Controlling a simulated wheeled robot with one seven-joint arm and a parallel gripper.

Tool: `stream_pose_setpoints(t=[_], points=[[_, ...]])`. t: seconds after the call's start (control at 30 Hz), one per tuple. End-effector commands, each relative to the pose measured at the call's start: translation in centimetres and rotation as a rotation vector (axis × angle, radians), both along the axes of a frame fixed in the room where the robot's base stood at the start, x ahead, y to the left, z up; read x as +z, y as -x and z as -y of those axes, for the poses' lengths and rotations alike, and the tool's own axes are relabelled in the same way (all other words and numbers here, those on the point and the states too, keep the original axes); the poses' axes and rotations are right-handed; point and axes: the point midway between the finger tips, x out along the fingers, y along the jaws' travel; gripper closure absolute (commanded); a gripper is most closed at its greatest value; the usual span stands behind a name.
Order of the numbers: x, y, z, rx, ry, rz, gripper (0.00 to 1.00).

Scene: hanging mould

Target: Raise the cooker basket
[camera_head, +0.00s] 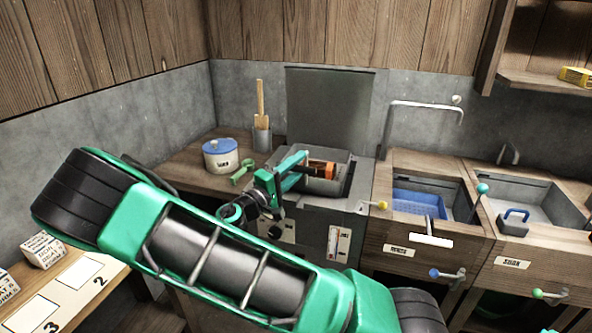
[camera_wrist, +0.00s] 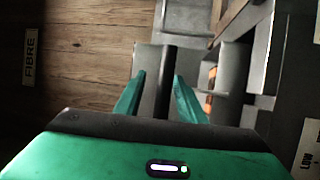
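The cooker (camera_head: 317,215) is a dark grey unit at the centre of the head view, with an open well (camera_head: 340,183) in its top. A dark shape with an orange-brown part (camera_head: 320,169) sits in the well; I cannot tell whether it is the basket or its contents. My gripper (camera_head: 300,160) is at the well's left side, its green fingers reaching over the edge. In the wrist view my gripper (camera_wrist: 159,76) has its fingers apart, with a dark grey strip (camera_wrist: 154,85) visible between them. I cannot tell whether they touch it. An orange patch (camera_wrist: 210,82) shows to the right.
A blue-lidded pot (camera_head: 221,157), a green tool (camera_head: 243,171) and a holder with a wooden utensil (camera_head: 262,138) stand on the counter left of the cooker. To the right are a basin with a blue basket (camera_head: 418,203) and another sink (camera_head: 535,195).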

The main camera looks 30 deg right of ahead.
Motion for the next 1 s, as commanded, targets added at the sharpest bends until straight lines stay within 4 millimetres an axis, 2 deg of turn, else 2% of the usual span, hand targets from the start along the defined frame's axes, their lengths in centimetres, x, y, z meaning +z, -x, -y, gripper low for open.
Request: stream_pose_setpoints(t=[0.37, 0.47, 0.8, 1.0], points=[[-0.3, 0.2, -0.5, -0.001, -0.003, -0.005, 0.64], [-0.6, 0.5, -1.7, 0.001, -0.004, -0.005, 0.64], [-1.7, 2.1, -7.6, 0.000, -0.002, -0.005, 0.64], [-2.1, 2.6, -9.7, 0.000, -0.003, -0.004, 0.64]])
